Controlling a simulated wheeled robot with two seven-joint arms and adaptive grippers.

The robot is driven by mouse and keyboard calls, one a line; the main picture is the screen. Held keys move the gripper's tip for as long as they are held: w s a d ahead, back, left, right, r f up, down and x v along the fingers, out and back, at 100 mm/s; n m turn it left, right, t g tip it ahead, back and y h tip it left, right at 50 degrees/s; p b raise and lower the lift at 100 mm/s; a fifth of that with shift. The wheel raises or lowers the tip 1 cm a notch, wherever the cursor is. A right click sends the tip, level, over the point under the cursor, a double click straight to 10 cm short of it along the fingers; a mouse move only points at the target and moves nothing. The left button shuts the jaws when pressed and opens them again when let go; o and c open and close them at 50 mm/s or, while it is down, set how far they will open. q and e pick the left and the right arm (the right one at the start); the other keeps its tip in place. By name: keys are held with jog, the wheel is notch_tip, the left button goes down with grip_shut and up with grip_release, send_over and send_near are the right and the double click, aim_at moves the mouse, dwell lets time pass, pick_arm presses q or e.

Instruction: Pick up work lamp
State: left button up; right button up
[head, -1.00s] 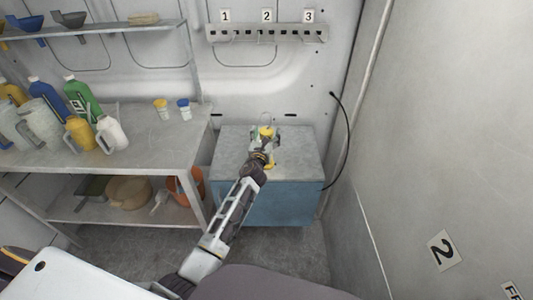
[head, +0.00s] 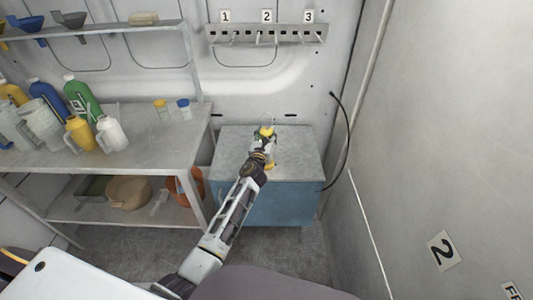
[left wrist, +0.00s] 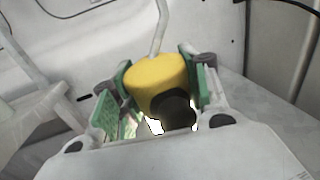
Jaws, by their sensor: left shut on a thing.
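The work lamp (left wrist: 155,82) shows in the left wrist view as a yellow body with a dark lower part and a pale hook or stem on top. It stands between the green-padded fingers of my left gripper (left wrist: 152,90), which is shut on it. In the head view the yellow top of the lamp (head: 267,130) shows at the gripper's far end, over the back part of the blue cabinet's grey top. My left gripper (head: 264,140) hides most of the lamp there. I cannot tell if the lamp touches the cabinet top. My right gripper is not in view.
A workbench (head: 150,146) with bottles and jugs stands at left. A black cable (head: 346,140) hangs at right.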

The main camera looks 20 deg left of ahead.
pick_arm(q)
grip_shut()
jog(key=shift+r, duration=0.25)
jog(key=shift+w+r+p, duration=0.1)
jog(key=shift+r+p, duration=0.35)
jog(key=shift+r, duration=0.65)
notch_tip(320, 180, up, 6)
jog(key=shift+f+p, duration=0.1)
jog(key=shift+p, duration=1.15)
jog(key=shift+r, duration=0.85)
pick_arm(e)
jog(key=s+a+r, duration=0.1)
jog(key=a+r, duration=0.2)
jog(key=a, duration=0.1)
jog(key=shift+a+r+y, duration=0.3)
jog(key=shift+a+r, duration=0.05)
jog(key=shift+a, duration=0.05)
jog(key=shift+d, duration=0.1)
